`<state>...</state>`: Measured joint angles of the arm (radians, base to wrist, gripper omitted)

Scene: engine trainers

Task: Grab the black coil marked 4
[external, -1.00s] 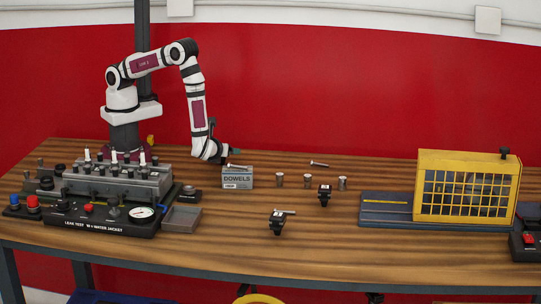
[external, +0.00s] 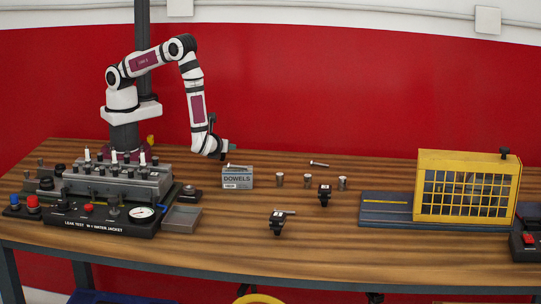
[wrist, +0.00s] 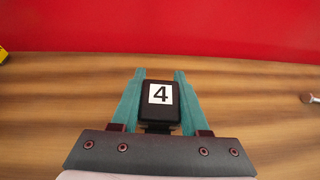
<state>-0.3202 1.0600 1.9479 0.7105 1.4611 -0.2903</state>
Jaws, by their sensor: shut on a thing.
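The black coil marked 4 (wrist: 160,115) is a dark block with a white label bearing a black 4, seen in the wrist view. It sits between the two teal fingers of my gripper (wrist: 160,74), which is shut on it. In the external view my gripper (external: 229,147) hangs above the back of the bench, just above and behind the dowels box. The coil is too small to make out there.
The grey DOWELS box (external: 237,178) stands just below my gripper. Two other black pieces with pale labels (external: 277,224) (external: 324,196) and several metal cylinders (external: 307,181) are to the right. The engine block (external: 115,185) is at left, a yellow cage (external: 465,187) at right.

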